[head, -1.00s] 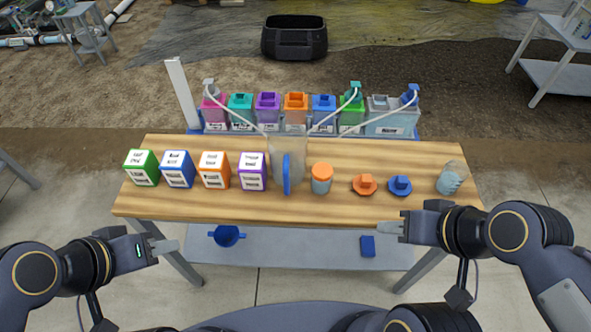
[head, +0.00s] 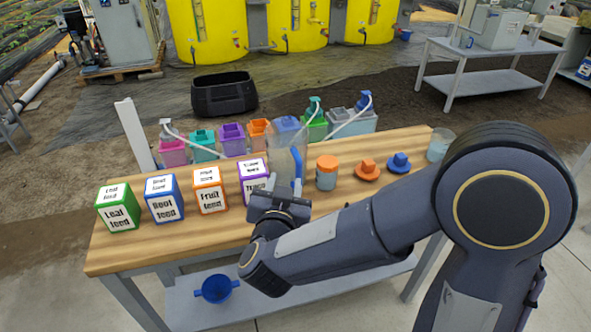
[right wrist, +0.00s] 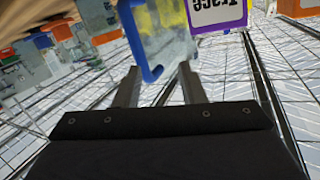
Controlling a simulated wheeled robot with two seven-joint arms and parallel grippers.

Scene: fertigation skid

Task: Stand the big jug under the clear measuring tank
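The big clear jug (head: 283,165) with a blue handle stands upright near the middle of the wooden table. My right gripper (head: 285,190) is just in front of it, low by the handle. In the right wrist view the open gripper (right wrist: 158,78) points at the jug (right wrist: 180,45). Its blue handle (right wrist: 152,72) lies between and just beyond the fingertips, not clamped. A clear grey tank (head: 345,122) with a blue top and white spout, which looks like the measuring tank, stands at the right end of the back row. My left gripper is out of view.
Labelled feed boxes stand left of the jug, the purple Trace box (head: 252,176) close beside it. An orange-lidded jar (head: 326,175), two caps (head: 368,170) and a small beaker (head: 440,145) stand right. Coloured containers (head: 204,143) line the back. A blue funnel-like item (head: 217,288) is on the lower shelf.

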